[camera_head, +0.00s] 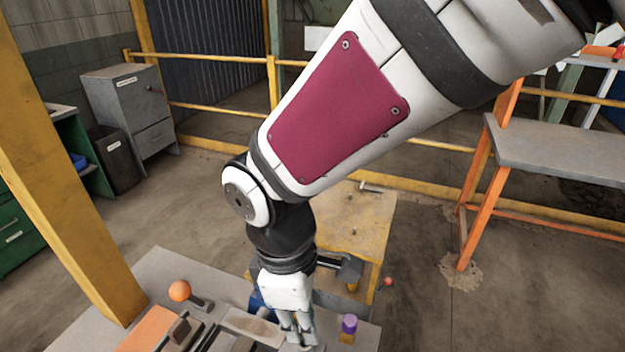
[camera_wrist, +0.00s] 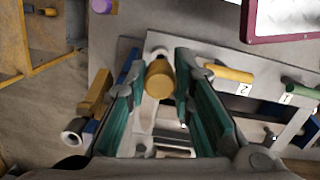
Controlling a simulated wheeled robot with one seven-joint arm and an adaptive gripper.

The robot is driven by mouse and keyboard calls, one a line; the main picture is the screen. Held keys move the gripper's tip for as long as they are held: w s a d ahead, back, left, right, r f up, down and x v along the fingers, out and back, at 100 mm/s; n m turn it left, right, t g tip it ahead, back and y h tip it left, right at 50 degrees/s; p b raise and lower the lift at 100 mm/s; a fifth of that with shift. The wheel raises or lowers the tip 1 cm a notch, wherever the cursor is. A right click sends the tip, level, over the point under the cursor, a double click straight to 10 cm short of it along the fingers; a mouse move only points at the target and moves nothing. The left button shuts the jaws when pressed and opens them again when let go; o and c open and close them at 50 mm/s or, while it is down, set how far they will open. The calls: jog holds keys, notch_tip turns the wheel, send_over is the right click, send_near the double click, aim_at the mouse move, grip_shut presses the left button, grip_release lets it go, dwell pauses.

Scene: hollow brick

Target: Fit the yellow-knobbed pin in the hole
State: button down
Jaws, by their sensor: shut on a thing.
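In the wrist view the yellow knob (camera_wrist: 160,78) of the pin sits between the two green-sided fingers of my gripper (camera_wrist: 160,70), which is shut on it. The pin's shaft is mostly hidden behind the knob and fingers. In the head view my gripper (camera_head: 298,338) points down low over the grey worktop (camera_head: 165,265), near the bottom edge, and the knob cannot be made out there. I cannot clearly pick out the hole in either view. A pale panel (camera_wrist: 128,50) lies beyond the fingers in the wrist view.
A yellow peg (camera_wrist: 230,73) by a label 2 and a green peg (camera_wrist: 298,88) by a label 1 lie to the right. A purple-topped piece (camera_head: 349,324) stands right of my gripper. An orange ball (camera_head: 180,290) and a yellow post (camera_head: 60,170) are left.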

jog(key=shift+r, duration=0.1)
dwell(0.3)
jog(key=shift+s+f, duration=0.1)
jog(key=shift+f, duration=0.35)
jog(key=shift+f+b, duration=0.7)
jog(key=shift+f, duration=1.05)
dwell(1.3)
jog(key=c, duration=1.3)
grip_release()
jog(key=r, duration=0.4)
jog(key=a+r, duration=0.1)
jog(key=r, duration=0.7)
jog(key=shift+w+a, duration=0.15)
jog(key=shift+w, duration=0.05)
